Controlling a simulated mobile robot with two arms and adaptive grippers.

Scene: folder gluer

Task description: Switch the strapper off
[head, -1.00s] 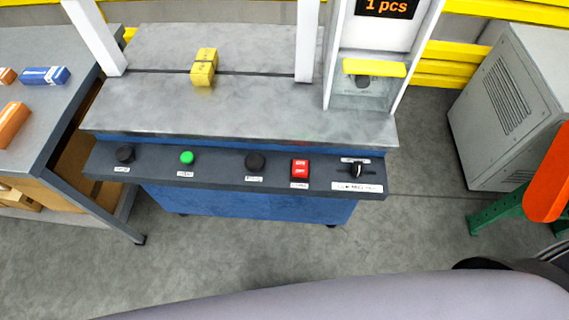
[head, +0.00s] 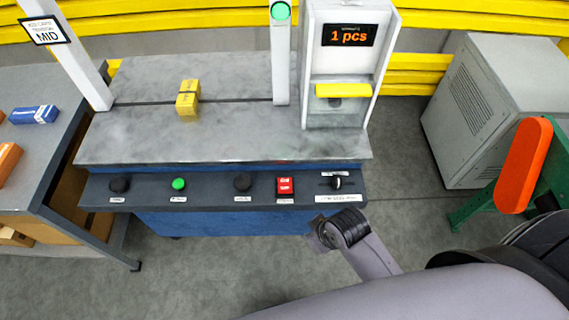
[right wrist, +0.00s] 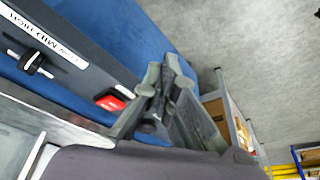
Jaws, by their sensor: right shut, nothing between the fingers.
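The strapper is a blue machine with a grey top (head: 230,140) and a dark control panel (head: 210,188) along its front. A red two-part switch (head: 285,185) sits on the panel, left of a black selector knob (head: 337,182). The red switch (right wrist: 112,101) and the selector knob (right wrist: 35,62) also show in the right wrist view. My right gripper (right wrist: 164,70) is shut and empty, close to the red switch in that view; contact cannot be told. In the head view its wrist is low in front of the panel's right end. My left gripper is not in view.
A green button (head: 179,184) and two black knobs are further left on the panel. A yellow pack (head: 188,97) lies on the strapper top. The display (head: 349,35) reads 1 pcs. A table (head: 50,120) stands left, a grey cabinet (head: 480,105) right.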

